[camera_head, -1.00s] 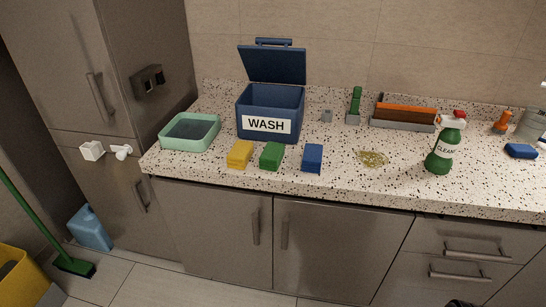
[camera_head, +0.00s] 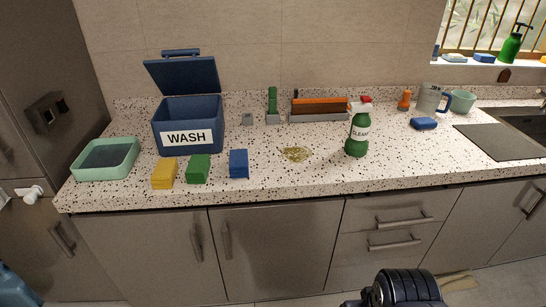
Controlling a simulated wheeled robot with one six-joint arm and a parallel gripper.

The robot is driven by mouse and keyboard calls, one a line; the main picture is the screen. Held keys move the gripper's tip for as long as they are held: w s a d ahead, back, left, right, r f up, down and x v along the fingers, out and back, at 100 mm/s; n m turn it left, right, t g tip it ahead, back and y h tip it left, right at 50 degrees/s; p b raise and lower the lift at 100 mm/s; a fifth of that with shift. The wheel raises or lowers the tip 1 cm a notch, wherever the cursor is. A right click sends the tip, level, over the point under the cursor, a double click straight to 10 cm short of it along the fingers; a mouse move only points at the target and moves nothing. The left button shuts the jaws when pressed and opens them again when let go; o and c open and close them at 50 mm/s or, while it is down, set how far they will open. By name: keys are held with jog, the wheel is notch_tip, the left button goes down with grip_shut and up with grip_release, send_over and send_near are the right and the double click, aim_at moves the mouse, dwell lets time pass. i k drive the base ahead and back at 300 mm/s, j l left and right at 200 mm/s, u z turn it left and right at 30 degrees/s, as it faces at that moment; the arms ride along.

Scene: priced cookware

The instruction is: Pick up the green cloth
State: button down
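The green cloth (camera_head: 198,168) is a folded block near the front edge of the speckled counter (camera_head: 270,178). It stands between a yellow cloth (camera_head: 164,173) on its left and a blue cloth (camera_head: 238,163) on its right, in front of the blue bin labelled WASH (camera_head: 188,130). Part of my dark arm shows at the bottom edge, right of centre, below the counter and well away from the green cloth. My gripper's fingers are not visible.
The WASH bin's lid (camera_head: 183,76) is open. A green tray (camera_head: 106,159) stands left. A yellowish spill (camera_head: 295,153) and green spray bottle (camera_head: 357,130) are to the right. Further right are a blue sponge (camera_head: 423,123), pitcher (camera_head: 430,98) and sink (camera_head: 520,118). Cabinet handles stick out below.

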aim_at(197, 169)
jog(key=i+j, duration=0.15)
jog(key=j, duration=0.3)
jog(key=i+j+z, duration=0.1)
jog(key=j, duration=0.3)
jog(key=i+j, duration=0.2)
jog(key=j, duration=0.25)
jog(key=i+j+z, duration=0.1)
jog(key=j, duration=0.35)
jog(key=i+j, duration=0.2)
jog(key=j, duration=0.25)
jog(key=i+j+z, duration=0.1)
jog(key=j, duration=0.35)
